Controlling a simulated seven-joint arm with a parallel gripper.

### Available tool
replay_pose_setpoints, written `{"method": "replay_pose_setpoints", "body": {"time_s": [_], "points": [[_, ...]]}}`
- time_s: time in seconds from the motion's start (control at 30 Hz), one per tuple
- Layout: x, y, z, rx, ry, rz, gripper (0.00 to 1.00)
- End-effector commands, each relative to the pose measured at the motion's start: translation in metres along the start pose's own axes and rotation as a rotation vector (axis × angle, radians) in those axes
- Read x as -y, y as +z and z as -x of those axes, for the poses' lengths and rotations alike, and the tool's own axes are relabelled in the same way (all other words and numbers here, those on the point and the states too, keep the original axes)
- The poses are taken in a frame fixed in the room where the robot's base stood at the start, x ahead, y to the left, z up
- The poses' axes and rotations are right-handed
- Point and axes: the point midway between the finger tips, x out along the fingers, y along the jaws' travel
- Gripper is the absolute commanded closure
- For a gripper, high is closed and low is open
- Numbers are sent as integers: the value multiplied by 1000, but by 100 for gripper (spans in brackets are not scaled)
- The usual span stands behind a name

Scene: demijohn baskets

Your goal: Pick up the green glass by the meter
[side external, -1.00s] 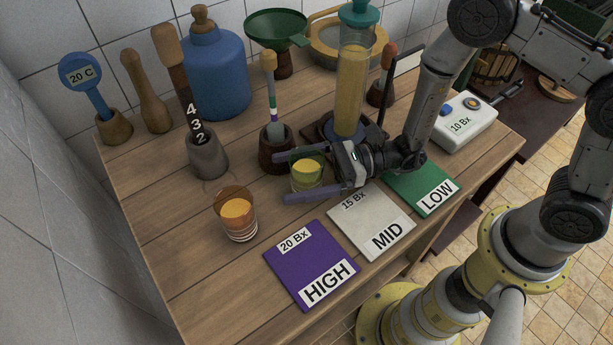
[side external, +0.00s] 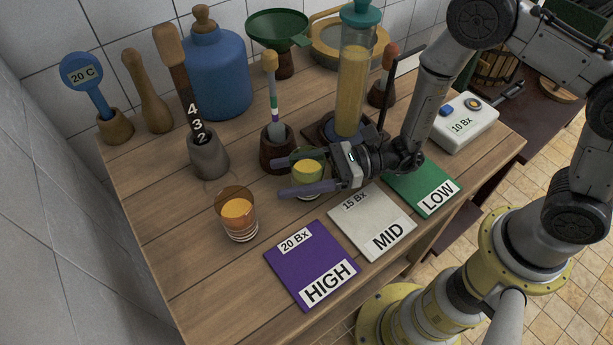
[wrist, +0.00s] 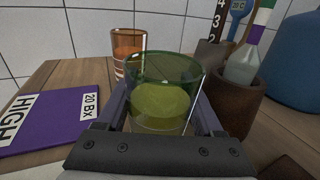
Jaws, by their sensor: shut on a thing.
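The green glass (side external: 308,176) holds yellow-green liquid and stands upright among the items on the wooden table. In the wrist view the green glass (wrist: 163,92) fills the middle, between the two purple fingers. My gripper (side external: 306,177) reaches in level from the right and is shut on the glass, one finger on each side. The glass's lower part is partly hidden by the near finger. The meter, a white box reading 10 Bx (side external: 463,122), sits at the table's back right, behind my wrist.
An amber glass (side external: 237,214) of orange liquid stands to the left. Purple HIGH (side external: 311,265), white MID (side external: 372,222) and green LOW (side external: 422,188) mats line the front edge. A brown holder (side external: 278,152) stands close behind the green glass, with a tall cylinder (side external: 351,85) behind right.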

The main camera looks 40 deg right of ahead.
Motion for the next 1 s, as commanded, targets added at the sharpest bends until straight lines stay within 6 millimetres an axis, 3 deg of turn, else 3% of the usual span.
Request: {"method": "replay_pose_setpoints", "body": {"time_s": [0.47, 0.8, 1.0], "points": [[0, 8, 0, 3, 0, 3, 100], [0, 35, 1, 5, 0, 4, 100], [-7, 52, 15, 3, -2, 4, 100]]}}
